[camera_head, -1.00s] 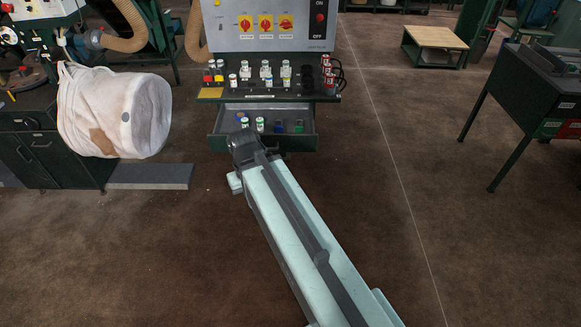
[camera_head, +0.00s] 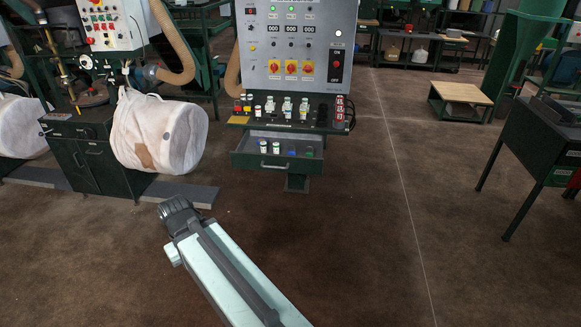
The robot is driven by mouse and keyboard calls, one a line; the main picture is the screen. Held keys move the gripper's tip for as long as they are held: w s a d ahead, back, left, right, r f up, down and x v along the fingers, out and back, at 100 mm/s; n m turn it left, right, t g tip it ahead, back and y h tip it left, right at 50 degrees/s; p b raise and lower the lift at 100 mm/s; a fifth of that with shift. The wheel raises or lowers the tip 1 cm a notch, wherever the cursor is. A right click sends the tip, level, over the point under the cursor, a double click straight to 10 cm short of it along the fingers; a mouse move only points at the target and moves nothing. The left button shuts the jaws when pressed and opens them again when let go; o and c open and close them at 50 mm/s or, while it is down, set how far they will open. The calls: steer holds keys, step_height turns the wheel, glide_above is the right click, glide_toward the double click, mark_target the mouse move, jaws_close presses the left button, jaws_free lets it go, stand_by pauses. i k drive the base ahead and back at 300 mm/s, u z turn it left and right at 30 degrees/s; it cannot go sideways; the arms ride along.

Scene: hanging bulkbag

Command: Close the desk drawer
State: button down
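The desk drawer (camera_head: 276,165) is a dark green drawer under the control desk (camera_head: 290,121). It stands pulled out, with its interior showing and a pale handle on its front. Several small bottles and blue and green items (camera_head: 275,148) are inside it. My gripper (camera_head: 177,211) is at the end of my pale arm, in front of the drawer and to its lower left in the picture. It appears apart from the drawer. Its dark fingers are seen from behind and above, so their opening cannot be made out. Nothing held is visible.
A large white bag (camera_head: 158,132) hangs left of the drawer, near a dark cabinet (camera_head: 88,165) and a low grey plate (camera_head: 182,193). A green workbench (camera_head: 545,140) stands at the right. The brown floor before the desk is clear.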

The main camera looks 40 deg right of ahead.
mark_target(248, 155)
steer(key=u, duration=0.05)
steer(key=i, duration=1.85)
steer(key=z, duration=1)
steer(key=k, duration=0.75)
steer(key=z, duration=0.05)
steer(key=i, duration=0.9)
steer(key=u, duration=0.05)
